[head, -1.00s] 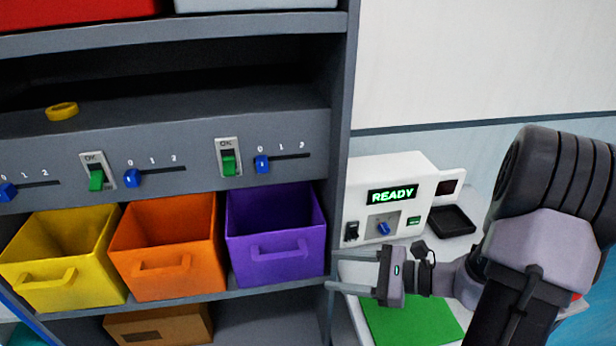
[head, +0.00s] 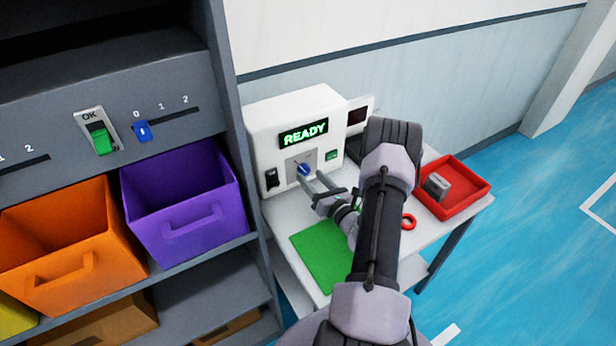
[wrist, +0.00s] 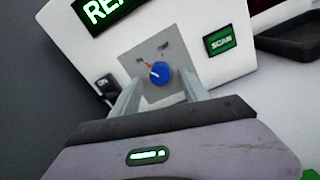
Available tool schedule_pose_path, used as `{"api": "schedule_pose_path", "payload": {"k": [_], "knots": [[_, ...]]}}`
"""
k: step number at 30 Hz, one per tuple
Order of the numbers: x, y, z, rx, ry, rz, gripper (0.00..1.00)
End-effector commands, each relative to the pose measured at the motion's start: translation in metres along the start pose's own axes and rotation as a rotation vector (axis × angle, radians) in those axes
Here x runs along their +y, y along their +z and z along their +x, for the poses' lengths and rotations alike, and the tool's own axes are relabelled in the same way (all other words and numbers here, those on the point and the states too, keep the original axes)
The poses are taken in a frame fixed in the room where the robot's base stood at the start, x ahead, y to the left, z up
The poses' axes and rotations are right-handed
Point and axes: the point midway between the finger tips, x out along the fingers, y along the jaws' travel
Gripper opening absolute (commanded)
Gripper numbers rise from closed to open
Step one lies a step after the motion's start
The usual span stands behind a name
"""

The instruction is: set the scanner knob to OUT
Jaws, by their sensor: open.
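The white scanner (head: 258,115) stands on the white table against the wall, with a lit green READY display (head: 303,133). Its blue knob (head: 304,170) sits on a grey plate below the display and also shows in the wrist view (wrist: 159,73). My gripper (head: 315,181) is open in front of the knob. In the wrist view its two fingers (wrist: 157,88) reach toward the plate on either side of the knob; contact cannot be told.
A green SCAN button (wrist: 221,41) is right of the knob and a black switch (head: 272,178) left of it. A green mat (head: 318,257), a red ring (head: 408,221) and a red tray (head: 478,186) with a grey block are on the table. The shelf (head: 236,110) stands close left.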

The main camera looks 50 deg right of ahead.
Motion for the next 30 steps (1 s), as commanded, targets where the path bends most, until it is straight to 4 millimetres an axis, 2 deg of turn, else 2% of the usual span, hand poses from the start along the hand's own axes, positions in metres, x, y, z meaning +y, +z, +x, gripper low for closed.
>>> {"api": "schedule_pose_path", "payload": {"k": [3, 6, 14, 17, 22, 23, 30], "knots": [[0.0, -0.001, 0.017, 0.0, 0.002, -0.002, 0.53], [0.0, -0.001, 0.024, 0.001, 0.002, -0.002, 0.53], [0.0, 0.0, 0.026, 0.001, 0.0, 0.0, 0.53], [0.0, 0.0, 0.026, 0.001, 0.001, 0.0, 0.37], [0.0, 0.0, 0.026, 0.001, 0.001, 0.0, 0.04], [0.0, 0.0, 0.026, 0.001, 0.001, 0.0, 0.0], [0.0, 0.0, 0.026, 0.001, 0.001, 0.015, 0.0]]}}
